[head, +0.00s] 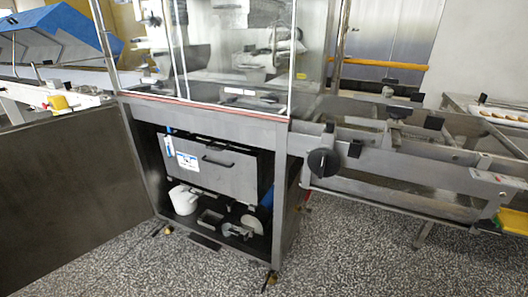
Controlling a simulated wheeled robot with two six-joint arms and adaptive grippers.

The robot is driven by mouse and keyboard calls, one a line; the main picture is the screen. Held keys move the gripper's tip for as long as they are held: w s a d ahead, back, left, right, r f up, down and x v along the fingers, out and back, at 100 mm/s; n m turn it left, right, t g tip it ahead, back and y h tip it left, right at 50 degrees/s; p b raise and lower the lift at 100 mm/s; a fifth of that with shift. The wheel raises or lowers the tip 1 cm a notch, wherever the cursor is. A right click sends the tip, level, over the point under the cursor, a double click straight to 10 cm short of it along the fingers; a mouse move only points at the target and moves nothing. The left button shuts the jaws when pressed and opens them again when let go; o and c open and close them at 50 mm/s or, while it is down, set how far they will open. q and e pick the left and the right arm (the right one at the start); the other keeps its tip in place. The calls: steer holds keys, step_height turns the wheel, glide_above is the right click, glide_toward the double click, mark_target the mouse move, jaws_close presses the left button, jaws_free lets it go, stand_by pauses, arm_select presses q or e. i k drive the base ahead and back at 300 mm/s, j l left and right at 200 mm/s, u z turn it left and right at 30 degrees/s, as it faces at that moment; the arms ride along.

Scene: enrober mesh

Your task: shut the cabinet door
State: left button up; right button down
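The cabinet door (70,195) is a large, dark grey flat panel on the left. It stands wide open, swung out to the left from the cabinet's left front edge, and its far left part runs out of the picture. The cabinet (284,225) is a grey metal frame under a glass-walled machine, and its front opening is uncovered. Inside are a grey drawer-like box (225,178) with a black handle, and a white container (183,199). Neither of my grippers shows in the head view. I see no handle on the visible face of the door.
Speckled floor (350,260) lies clear before the cabinet. Small feet or fittings (271,279) stand at the cabinet's base. A conveyor (410,160) with a black knob (322,162) extends right. A blue-covered machine (60,40) stands behind the door.

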mark_target(72, 183)
steer(key=i+j, duration=0.1)
steer(key=j, duration=0.5)
steer(key=i+j, duration=0.1)
steer(key=j, duration=0.5)
steer(key=j+u, duration=0.1)
steer(key=j, duration=0.45)
steer(key=i+j, duration=0.2)
steer(key=j, duration=0.4)
steer(key=i+j, duration=0.1)
steer(key=j, duration=0.5)
steer(key=i+j+u, duration=0.1)
steer(key=j, duration=0.45)
steer(key=i+j, duration=0.15)
steer(key=j, duration=0.45)
steer(key=i+j, duration=0.1)
steer(key=j, duration=0.45)
steer(key=u, duration=0.05)
